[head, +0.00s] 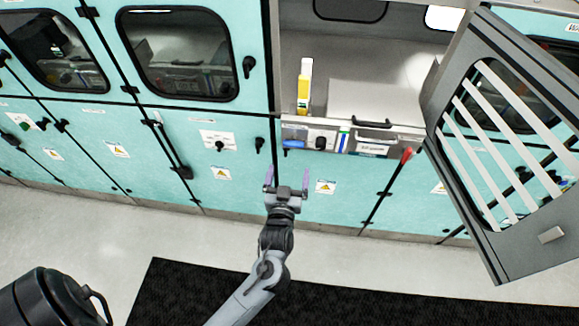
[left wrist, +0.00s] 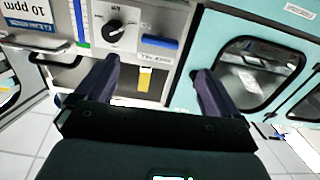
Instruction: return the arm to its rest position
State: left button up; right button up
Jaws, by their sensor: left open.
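My left gripper (head: 286,182) is open and empty. It is in the middle of the head view, in front of the teal cabinet fronts and below the open compartment's front panel. Its two purple-grey fingers stand apart. In the left wrist view the open fingers (left wrist: 158,85) frame part of the front panel, with a black rotary knob (left wrist: 114,32) and a blue handle (left wrist: 160,43) beyond them. Nothing is between the fingers. My right gripper is not in view.
The compartment door (head: 545,238) with diagonal bars stands open at the right. A yellow and white object (head: 303,88) stands upright at the compartment's front edge. A red-tipped lever (head: 407,154) sticks out at the panel's right. A black mat (head: 170,290) lies on otherwise clear floor.

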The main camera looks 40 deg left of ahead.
pick_arm(q)
jog(key=shift+s+d, duration=0.1)
jog(key=shift+s, duration=0.05)
dwell(0.3)
jog(key=s+d+f+m+g+h, duration=0.3)
jog(key=s+g, duration=0.1)
jog(key=s, duration=0.4)
jog(key=s+d+f+m+g+h, duration=0.2)
jog(key=s+d+m+g+h, duration=0.15)
jog(key=s, duration=0.35)
jog(key=s+d+f+m+g+h, duration=0.2)
jog(key=s+d+f+g+h, duration=0.15)
jog(key=s, duration=0.45)
notch_tip(320, 180, up, 14)
jog(key=p, duration=1.3)
jog(key=shift+a, duration=0.35)
jog(key=shift+w, duration=0.1)
